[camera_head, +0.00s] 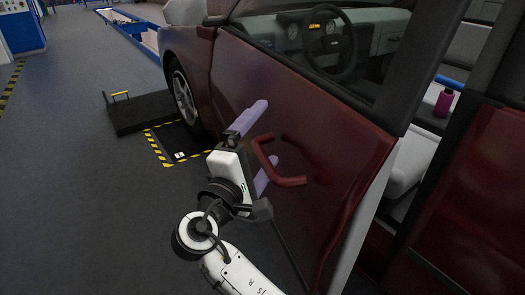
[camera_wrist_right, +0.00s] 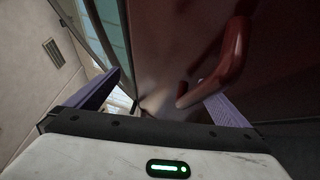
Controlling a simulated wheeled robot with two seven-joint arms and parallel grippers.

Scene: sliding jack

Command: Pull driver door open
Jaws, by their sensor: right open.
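The dark red driver door (camera_head: 300,125) stands ajar, with a gap between its rear edge and the car body to the right. Its red bar handle (camera_head: 292,181) sticks out from the outer panel. My right gripper (camera_head: 257,147) is open at the handle, its two purple fingers apart on either side of part of it. In the right wrist view the handle (camera_wrist_right: 234,55) runs close to the right finger, and the door (camera_wrist_right: 170,45) fills the middle. I cannot tell whether the finger touches the handle. My left gripper is not in view.
A seat (camera_head: 411,160) and a purple bottle (camera_head: 444,102) show through the opening on the right. The steering wheel (camera_head: 330,45) shows through the window. The floor (camera_head: 90,210) at left is clear.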

